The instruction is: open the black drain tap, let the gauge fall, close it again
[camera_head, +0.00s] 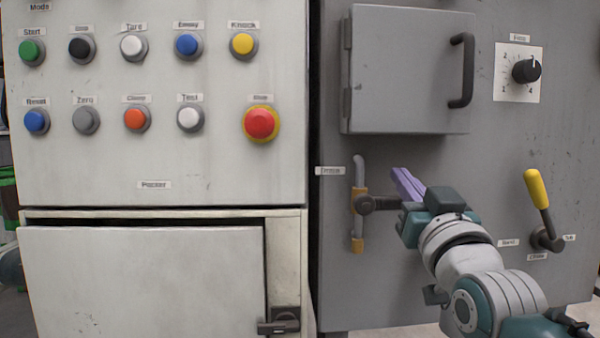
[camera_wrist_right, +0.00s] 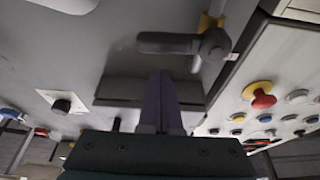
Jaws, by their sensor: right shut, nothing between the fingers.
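The black drain tap (camera_head: 375,204) sits on a brass fitting on a short vertical pipe (camera_head: 358,172), low on the grey cabinet. Its lever lies about level, crosswise to the pipe, pointing right. My right gripper (camera_head: 402,176) has purple fingers, shut and empty, just above the lever's right end in the head view. In the right wrist view the tap lever (camera_wrist_right: 183,43) shows beyond the shut fingers (camera_wrist_right: 162,80), apart from them in the picture. Whether they touch, I cannot tell. No gauge is in view. My left gripper is not in view.
A grey box door (camera_head: 400,70) with a black handle (camera_head: 462,70) juts out above. A yellow-handled lever (camera_head: 538,190) stands to the right, below a rotary knob (camera_head: 526,71). A button panel (camera_head: 150,165) and a cabinet door (camera_head: 140,280) are on the left.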

